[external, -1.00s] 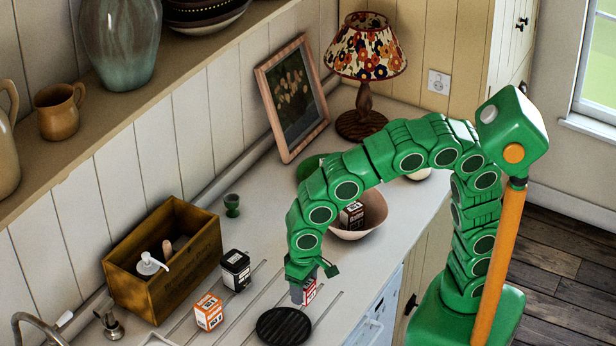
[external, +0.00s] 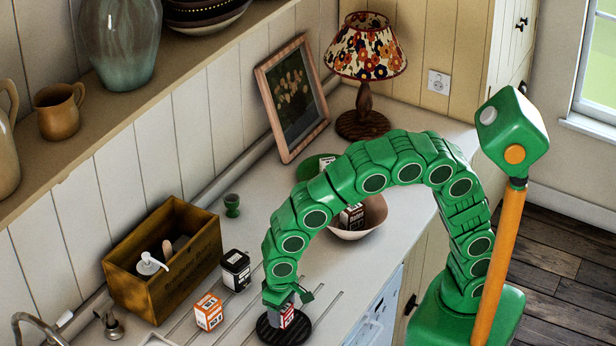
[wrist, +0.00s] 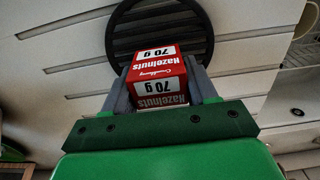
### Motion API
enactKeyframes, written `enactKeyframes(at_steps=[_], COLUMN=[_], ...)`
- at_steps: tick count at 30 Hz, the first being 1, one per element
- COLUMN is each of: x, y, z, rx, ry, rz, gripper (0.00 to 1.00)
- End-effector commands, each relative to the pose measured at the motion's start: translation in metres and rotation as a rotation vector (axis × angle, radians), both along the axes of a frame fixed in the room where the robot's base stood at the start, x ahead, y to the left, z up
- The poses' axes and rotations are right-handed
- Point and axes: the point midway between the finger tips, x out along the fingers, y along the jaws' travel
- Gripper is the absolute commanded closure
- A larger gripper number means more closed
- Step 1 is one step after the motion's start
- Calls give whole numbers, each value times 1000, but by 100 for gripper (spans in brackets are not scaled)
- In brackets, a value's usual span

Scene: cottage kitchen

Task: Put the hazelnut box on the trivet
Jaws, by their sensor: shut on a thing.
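The hazelnut box (wrist: 158,68), red and white with "Hazelnuts 70 g" on it, is between the two grey fingers of my gripper (wrist: 160,92). My gripper (external: 281,311) is shut on the box, which also shows in the external view (external: 288,316). The trivet (external: 264,330) is a round, dark, slatted disc on the counter. In the external view the box is over the trivet; I cannot tell whether it touches. In the wrist view the trivet (wrist: 204,28) shows behind the box, and its near part is hidden.
An orange-and-white box (external: 208,312) and a black-and-white tin (external: 235,270) stand left of the trivet. A wooden crate (external: 180,265) is at the wall. A pink bowl (external: 372,222) holding a dark box, and a green plate (external: 309,167), lie behind my arm.

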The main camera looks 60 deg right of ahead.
Motion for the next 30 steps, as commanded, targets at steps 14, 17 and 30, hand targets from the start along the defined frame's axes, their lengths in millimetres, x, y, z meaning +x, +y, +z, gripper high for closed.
enactKeyframes(at_steps=[14, 17, 30], x=[0, 0, 0], y=[0, 0, 0], z=[-18, -20, -19], rx=[1, 1, 2], ry=[-1, -1, -1], rz=[-1, 0, 0], gripper=[74, 38, 17])
